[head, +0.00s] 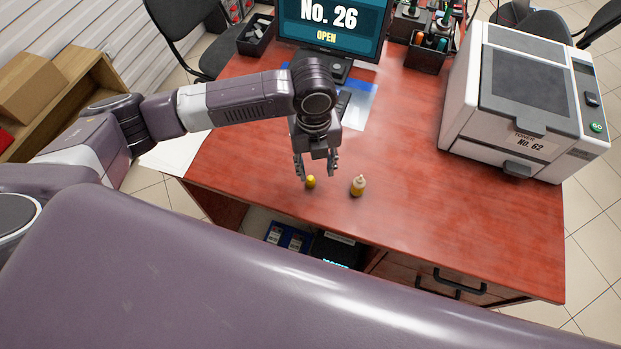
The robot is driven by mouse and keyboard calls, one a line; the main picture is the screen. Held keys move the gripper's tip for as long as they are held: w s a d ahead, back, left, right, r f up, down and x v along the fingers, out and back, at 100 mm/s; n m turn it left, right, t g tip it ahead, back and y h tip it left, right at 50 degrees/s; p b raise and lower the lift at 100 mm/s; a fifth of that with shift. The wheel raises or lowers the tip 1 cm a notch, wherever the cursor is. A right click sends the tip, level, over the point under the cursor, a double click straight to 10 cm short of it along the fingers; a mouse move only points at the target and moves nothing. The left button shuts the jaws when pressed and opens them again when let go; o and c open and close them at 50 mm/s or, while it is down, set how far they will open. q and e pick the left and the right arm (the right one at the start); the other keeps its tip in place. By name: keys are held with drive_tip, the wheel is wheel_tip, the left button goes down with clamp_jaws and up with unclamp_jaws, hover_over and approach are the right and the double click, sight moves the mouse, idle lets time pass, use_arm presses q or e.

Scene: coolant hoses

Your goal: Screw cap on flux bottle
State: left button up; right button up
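The flux bottle (357,188) stands upright on the red-brown wooden desk, near its front edge. It has an amber body and a pale, narrow top. My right gripper is not in view.
A white printer (518,150) stands at the desk's right. A monitor (333,25) and an organizer with pens and bottles (428,58) are at the back. The desk right of the bottle is clear.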

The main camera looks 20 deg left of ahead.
sight(311, 178)
use_arm(q)
drive_tip(key=shift+w+a+r+m, duration=0.15)
drive_tip(key=shift+w+a, duration=0.1)
drive_tip(key=shift+a, duration=0.2)
drive_tip(key=shift+w+a+r+m, duration=0.15)
drive_tip(key=shift+w+a, duration=0.05)
drive_tip(key=shift+a, duration=0.25)
drive_tip(key=shift+f, duration=1.3)
drive_tip(key=shift+p, duration=0.3)
drive_tip(key=shift+f, duration=0.4)
wheel_tip(311, 178, down, 4)
drive_tip(key=shift+f+p, duration=0.2)
drive_tip(key=shift+p, duration=0.55)
